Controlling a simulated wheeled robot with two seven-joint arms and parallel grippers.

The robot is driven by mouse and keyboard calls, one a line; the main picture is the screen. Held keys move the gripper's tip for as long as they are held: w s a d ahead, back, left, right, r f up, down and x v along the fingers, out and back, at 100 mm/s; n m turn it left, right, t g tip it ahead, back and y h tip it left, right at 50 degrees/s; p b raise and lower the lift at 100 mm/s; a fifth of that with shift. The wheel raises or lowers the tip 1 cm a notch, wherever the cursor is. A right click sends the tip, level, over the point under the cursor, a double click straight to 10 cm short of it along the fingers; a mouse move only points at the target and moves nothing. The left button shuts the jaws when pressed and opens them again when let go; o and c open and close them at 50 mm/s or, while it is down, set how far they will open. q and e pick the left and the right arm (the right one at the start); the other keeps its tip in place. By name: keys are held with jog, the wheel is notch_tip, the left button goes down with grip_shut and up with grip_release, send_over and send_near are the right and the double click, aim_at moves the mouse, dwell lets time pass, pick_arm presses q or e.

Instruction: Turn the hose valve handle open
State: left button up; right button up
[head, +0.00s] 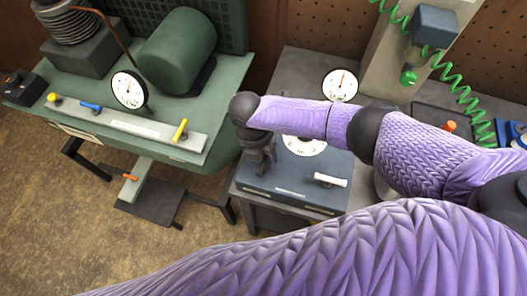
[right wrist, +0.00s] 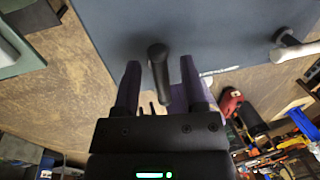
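A dark lever handle (right wrist: 157,62) sticks out from the blue-grey box in the right wrist view. My right gripper (head: 262,168) is over the left part of this box (head: 290,196) in the head view. In the right wrist view its fingers (right wrist: 160,82) are spread, one on each side of the dark lever, with visible gaps. The lever is hidden behind my gripper in the head view. A second, white-gripped handle (head: 330,180) is at the box's right; it also shows in the right wrist view (right wrist: 294,50). No readable label tells which is the hose valve. My left gripper is not in view.
A green bench (head: 150,130) at the left carries a motor, a gauge (head: 129,90) and yellow and blue handles. A green coiled hose (head: 465,97) hangs at the right. Another gauge (head: 340,84) stands behind my right arm. Floor is clear at lower left.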

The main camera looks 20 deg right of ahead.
notch_tip(320, 180, up, 10)
jog(key=w+a+p, duration=0.1)
jog(key=p, duration=0.1)
jog(key=shift+a+f, duration=0.15)
jog(key=shift+a, duration=0.15)
